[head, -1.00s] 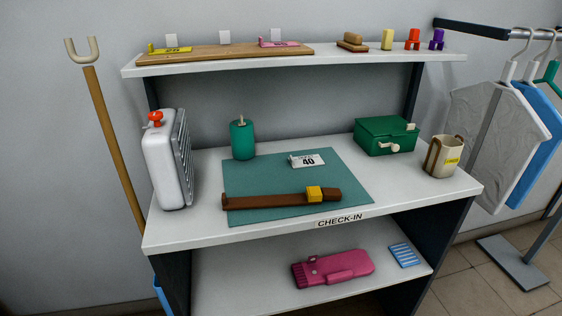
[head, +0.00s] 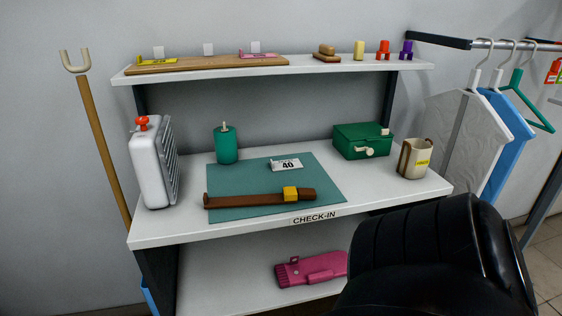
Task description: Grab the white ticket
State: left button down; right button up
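The white ticket (head: 287,165), printed with a black 40, sits on the teal mat (head: 245,178) on the check-in counter, toward the mat's back right. A brown bar with a yellow block (head: 258,199) lies along the front of the mat, apart from the ticket. A black rounded link of my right arm shows at the lower right, in front of the lower shelf. Neither of my grippers is in view.
A green cylinder (head: 226,144), a green box (head: 361,141), a beige cup (head: 414,158) and a white ribbed heater-like unit (head: 154,162) stand on the counter. An upper shelf (head: 300,67) overhangs the back. Garments hang at the right.

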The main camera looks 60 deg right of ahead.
aim_at(293, 163)
jog(key=u, duration=0.4)
jog(key=k, duration=0.25)
jog(key=z, duration=1.4)
